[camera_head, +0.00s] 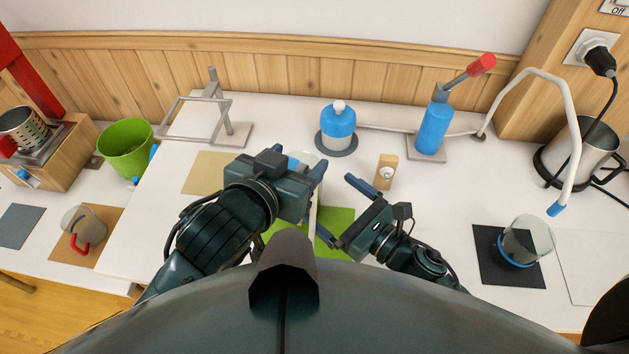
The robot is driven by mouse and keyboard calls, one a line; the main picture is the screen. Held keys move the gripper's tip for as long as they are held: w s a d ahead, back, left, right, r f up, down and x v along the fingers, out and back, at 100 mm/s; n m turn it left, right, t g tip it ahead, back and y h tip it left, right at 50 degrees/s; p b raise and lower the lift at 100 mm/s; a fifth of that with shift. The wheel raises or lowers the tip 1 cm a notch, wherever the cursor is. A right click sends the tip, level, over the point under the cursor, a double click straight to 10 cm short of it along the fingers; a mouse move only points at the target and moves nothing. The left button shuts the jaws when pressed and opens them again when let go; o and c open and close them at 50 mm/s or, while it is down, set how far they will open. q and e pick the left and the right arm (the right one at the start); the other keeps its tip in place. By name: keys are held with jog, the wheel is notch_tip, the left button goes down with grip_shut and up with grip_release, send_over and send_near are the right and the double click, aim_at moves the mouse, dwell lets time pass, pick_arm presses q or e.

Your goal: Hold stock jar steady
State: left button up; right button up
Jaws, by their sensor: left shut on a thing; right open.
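A pale, see-through vessel, which I take for the stock jar (309,156), stands at the centre over a green mat (340,222). Most of it is hidden behind my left gripper, so its shape and tap cannot be made out. My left gripper (318,172) is shut on it from the left. My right gripper (343,207) is open and empty just to the right of it, with its fingers spread above the mat and table.
Behind stand a blue bottle (338,122) and a blue cylinder with a red-ended lever (433,130). A small wooden block (386,172) is close to my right gripper. A clear jar (527,239) sits on a black mat at right; a green bucket (127,150) is at left.

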jog(key=x, duration=1)
jog(key=shift+d, duration=0.1)
jog(key=shift+c, duration=0.4)
jog(key=c, duration=1.2)
jog(key=shift+o, duration=0.2)
